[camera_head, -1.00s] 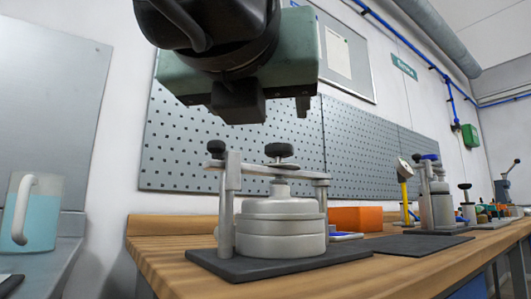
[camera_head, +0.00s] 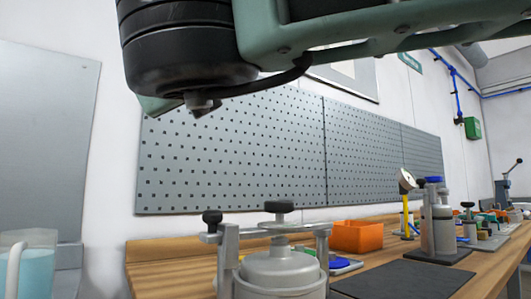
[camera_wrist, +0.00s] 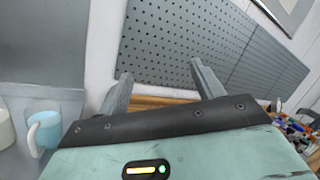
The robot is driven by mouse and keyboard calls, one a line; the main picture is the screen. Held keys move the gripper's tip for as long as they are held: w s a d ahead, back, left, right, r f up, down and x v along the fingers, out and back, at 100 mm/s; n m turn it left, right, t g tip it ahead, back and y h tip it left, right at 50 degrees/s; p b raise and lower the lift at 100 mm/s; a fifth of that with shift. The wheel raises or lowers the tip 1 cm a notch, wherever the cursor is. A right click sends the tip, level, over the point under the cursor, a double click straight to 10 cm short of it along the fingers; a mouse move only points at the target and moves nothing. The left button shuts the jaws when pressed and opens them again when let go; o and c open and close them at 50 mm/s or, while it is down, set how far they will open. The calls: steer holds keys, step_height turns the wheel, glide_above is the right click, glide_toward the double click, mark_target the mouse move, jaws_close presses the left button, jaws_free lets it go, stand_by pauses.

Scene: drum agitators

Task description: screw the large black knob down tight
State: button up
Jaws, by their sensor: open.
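The large black knob (camera_head: 279,206) tops the middle of a clamp frame (camera_head: 228,260) above a pale grey drum-shaped vessel (camera_head: 283,272). A smaller black knob (camera_head: 212,217) sits on the frame's left post. The lower part of the vessel is cut off by the picture's bottom edge. My gripper (camera_wrist: 160,80) is open and empty in the wrist view, its two fingers apart and pointing toward the pegboard. Neither the knob nor the vessel shows in the wrist view. In the head view my arm hangs above and left of the knob, clear of it.
An orange bin (camera_head: 357,236) stands behind the vessel to the right. A dark mat (camera_head: 405,279) and a second clamped device (camera_head: 437,225) lie further right on the wooden bench. A pegboard (camera_head: 235,150) covers the wall behind. A jug of blue liquid (camera_head: 38,268) stands at left.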

steer(key=w+a+r+n+g+y+p, duration=0.3)
steer(key=a+r+n+y+p, duration=0.4)
steer(key=n, duration=0.3)
steer(key=n+g+h+p, duration=1.5)
steer(key=n+p, duration=1)
steer(key=p, duration=1.2)
glide_above(279, 207)
steer(key=w, duration=0.2)
step_height(279, 207, down, 4)
steer(key=g+y, duration=0.2)
steer(key=f+p, duration=0.2)
steer(key=f, duration=0.6)
steer(key=f+p, duration=0.2)
steer(key=f, duration=0.6)
steer(key=shift+w+d+f, duration=0.15)
steer(key=shift+w+f, duration=0.05)
steer(key=shift+f, duration=0.2)
steer(key=c, duration=1)
